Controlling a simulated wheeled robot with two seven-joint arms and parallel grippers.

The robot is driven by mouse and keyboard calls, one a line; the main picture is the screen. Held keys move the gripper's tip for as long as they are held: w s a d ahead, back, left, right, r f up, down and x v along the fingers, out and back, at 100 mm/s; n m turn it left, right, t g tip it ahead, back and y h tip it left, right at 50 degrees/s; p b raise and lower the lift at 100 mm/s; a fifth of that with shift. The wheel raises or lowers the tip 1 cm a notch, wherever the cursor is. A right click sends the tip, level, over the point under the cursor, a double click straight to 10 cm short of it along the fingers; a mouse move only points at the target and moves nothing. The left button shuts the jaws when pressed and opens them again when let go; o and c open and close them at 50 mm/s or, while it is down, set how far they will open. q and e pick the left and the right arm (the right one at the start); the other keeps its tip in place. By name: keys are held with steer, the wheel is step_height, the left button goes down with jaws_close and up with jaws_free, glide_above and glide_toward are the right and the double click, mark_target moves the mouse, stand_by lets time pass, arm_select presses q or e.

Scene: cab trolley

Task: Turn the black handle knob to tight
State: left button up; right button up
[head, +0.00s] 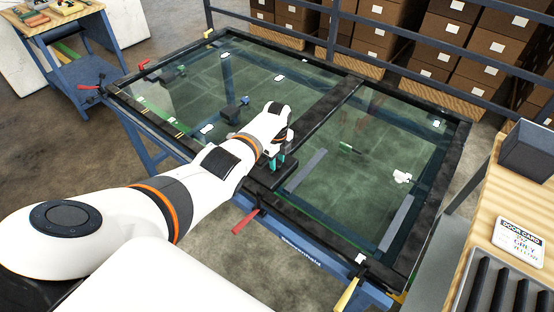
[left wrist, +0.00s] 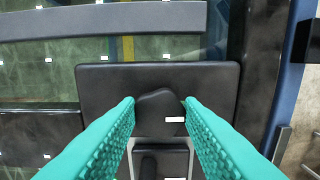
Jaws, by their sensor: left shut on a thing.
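The black handle knob (left wrist: 158,108) sits on a black plate (left wrist: 105,85) in the left wrist view, with a small white mark to the right of its middle. My left gripper (left wrist: 161,106) has its two teal fingers on either side of the knob, shut on it. The knob is hidden there by my gripper. My right gripper is not in view.
The door lies flat on a blue trolley (head: 285,246). A red clamp handle (head: 246,221) and a yellow one (head: 347,295) stick out at its near edge. A wooden bench (head: 485,200) with a door card (head: 517,239) stands at the right. Boxes (head: 450,45) stand behind a rail.

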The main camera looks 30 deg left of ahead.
mark_target(277, 162)
arm_select(q)
steer(key=o, duration=1)
steer(key=shift+r, duration=0.45)
step_height(277, 162, up, 11)
steer(key=p, duration=0.1)
